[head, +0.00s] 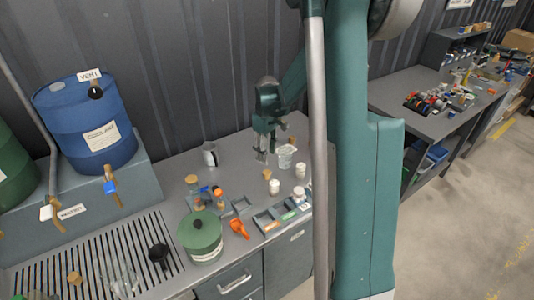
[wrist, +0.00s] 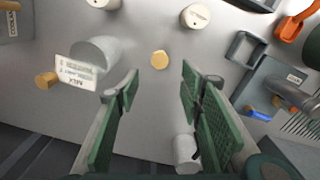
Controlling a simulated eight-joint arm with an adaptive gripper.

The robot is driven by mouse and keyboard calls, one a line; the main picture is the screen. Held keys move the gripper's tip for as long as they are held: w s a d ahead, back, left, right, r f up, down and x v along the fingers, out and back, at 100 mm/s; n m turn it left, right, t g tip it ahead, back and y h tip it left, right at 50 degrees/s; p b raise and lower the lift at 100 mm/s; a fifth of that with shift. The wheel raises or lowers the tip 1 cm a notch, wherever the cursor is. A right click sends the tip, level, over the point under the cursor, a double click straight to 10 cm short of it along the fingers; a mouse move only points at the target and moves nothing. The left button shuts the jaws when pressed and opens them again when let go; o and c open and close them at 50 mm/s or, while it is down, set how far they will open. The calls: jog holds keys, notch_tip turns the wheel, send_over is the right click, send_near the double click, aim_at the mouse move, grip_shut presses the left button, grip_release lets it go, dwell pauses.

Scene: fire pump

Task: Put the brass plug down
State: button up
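My gripper (head: 262,156) is open and empty above the bench; the wrist view shows its two green-padded fingers (wrist: 160,82) wide apart with nothing between the pads. A small round tan-gold piece (wrist: 160,60) stands on the bench just beyond the fingertips, apart from them; it also shows in the head view (head: 267,174). A second brass-coloured piece (wrist: 46,79) lies beside the labelled clear beaker (wrist: 95,54), and shows behind it in the head view (head: 292,141). I cannot tell for certain which of the two is the brass plug.
White-sided jars (head: 274,187) and (head: 299,171) stand close to the gripper. A white cup (head: 210,154) is at the back. A grey divided tray (head: 265,222), an orange scoop (head: 238,228) and a green drum (head: 200,236) crowd the front. Bare bench lies around the tan-gold piece.

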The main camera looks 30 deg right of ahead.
jog(key=s+a+r+m+t, duration=0.1)
jog(key=s+a+r+t, duration=0.1)
jog(key=s+a+r, duration=0.5)
jog(key=s+a+r+m+t, duration=0.1)
jog(key=s+a+r, duration=0.3)
jog(key=a+r, duration=0.5)
jog(key=s+a+r+t, duration=0.1)
jog(key=s+a+t, duration=0.1)
jog(key=s+a, duration=0.4)
jog(key=s+a+r+m+t, duration=0.1)
jog(key=s+a+t, duration=0.1)
jog(key=s+a, duration=0.4)
jog(key=shift+s+r+m, duration=0.15)
jog(key=shift+s+m, duration=0.15)
jog(key=shift+s, duration=2.5)
jog(key=shift+o, duration=0.5)
jog(key=shift+w+d, duration=0.1)
jog(key=shift+w, duration=0.05)
